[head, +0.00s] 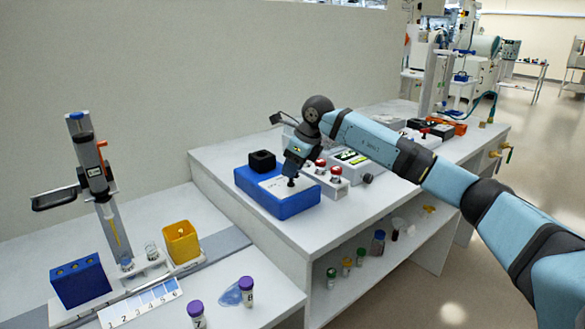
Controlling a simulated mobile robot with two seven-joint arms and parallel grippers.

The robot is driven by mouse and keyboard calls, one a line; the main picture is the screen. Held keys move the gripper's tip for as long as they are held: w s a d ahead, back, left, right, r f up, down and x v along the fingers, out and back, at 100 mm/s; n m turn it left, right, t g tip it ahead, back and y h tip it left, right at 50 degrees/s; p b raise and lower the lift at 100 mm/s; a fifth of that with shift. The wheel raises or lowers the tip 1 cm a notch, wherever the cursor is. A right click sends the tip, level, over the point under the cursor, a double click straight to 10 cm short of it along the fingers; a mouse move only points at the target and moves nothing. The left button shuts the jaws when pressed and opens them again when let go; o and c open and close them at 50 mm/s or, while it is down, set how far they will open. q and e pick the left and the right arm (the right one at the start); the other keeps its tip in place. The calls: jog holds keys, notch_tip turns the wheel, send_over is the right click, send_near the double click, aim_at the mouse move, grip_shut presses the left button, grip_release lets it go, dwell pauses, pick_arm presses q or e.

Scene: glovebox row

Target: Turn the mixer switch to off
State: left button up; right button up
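The mixer (250,188) is a blue box with a black square holder (262,161) on its back left and a pale top panel. It sits near the left end of the raised white bench. My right gripper (291,180) points down over the front right of that panel. A small dark piece shows at its tip, at the panel; I cannot tell whether it is the switch or the fingertips. The switch's position cannot be read, and the finger opening is too small to tell. My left gripper is not in view.
Red-capped bottles in a rack (336,180) stand close right of the mixer. On the lower left bench are a blue block (80,282), a yellow container (181,243), a pipette stand (112,226) and purple-capped vials (246,290). A wall stands behind.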

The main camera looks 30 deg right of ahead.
pick_arm(q)
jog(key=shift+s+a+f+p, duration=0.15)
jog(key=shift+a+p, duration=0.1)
jog(key=shift+p, duration=0.6)
pick_arm(e)
jog(key=v, duration=1.3)
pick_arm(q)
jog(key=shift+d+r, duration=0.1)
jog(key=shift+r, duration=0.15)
pick_arm(e)
jog(key=shift+s, duration=0.1)
